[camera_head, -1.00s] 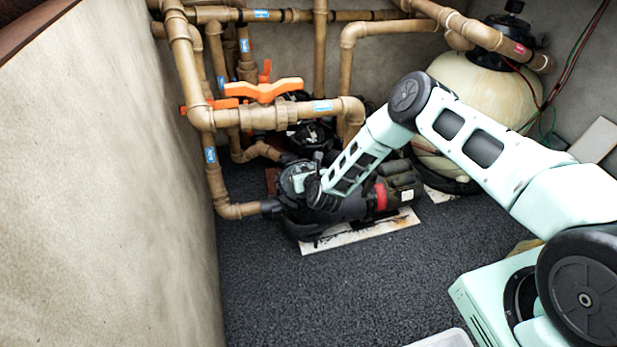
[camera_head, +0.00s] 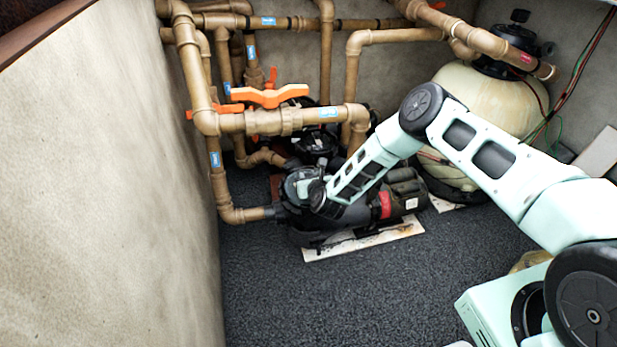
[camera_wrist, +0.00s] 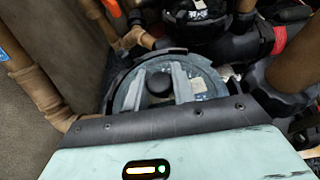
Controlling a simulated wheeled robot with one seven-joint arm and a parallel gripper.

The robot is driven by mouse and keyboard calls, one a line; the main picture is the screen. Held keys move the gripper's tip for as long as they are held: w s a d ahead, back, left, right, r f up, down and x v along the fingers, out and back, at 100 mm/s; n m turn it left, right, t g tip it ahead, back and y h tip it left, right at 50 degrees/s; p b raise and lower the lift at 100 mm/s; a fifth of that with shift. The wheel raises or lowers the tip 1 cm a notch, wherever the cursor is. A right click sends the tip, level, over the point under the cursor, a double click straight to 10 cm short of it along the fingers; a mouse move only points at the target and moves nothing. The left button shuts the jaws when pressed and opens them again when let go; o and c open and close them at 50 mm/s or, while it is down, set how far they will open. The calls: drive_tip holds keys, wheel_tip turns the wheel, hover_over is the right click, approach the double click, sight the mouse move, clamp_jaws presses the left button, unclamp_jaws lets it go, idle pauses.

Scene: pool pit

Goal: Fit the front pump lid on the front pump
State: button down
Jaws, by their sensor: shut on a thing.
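The front pump (camera_head: 350,212) lies on the floor on a pale board, joined at its left end to a brown pipe. My gripper (camera_wrist: 160,88) is over the left, pot end of this pump and is shut on the knob of the front pump lid. The round, grey, see-through lid (camera_wrist: 207,82) fills the middle of the wrist view, with a black knob between my fingers. The lid (camera_head: 295,186) also shows in the head view, partly behind my wrist. The lid is at the pot's opening; I cannot tell whether it is fully seated.
A second pump (camera_head: 316,143) stands behind. Brown pipes with an orange-handled valve (camera_head: 270,96) run above and left of the front pump. A cream filter tank (camera_head: 490,100) stands at the back right. The dark gravel floor (camera_head: 300,295) in front is clear.

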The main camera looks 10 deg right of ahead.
drive_tip(key=shift+f+b, duration=0.35)
drive_tip(key=shift+b, duration=0.1)
idle(1.1)
drive_tip(key=c, duration=1.1)
unclamp_jaws()
drive_tip(key=shift+r, duration=0.15)
drive_tip(key=shift+r+p, duration=0.45)
drive_tip(key=shift+r, duration=0.1)
drive_tip(key=shift+r, duration=0.1)
drive_tip(key=shift+r+p, duration=0.45)
drive_tip(key=shift+r, duration=0.15)
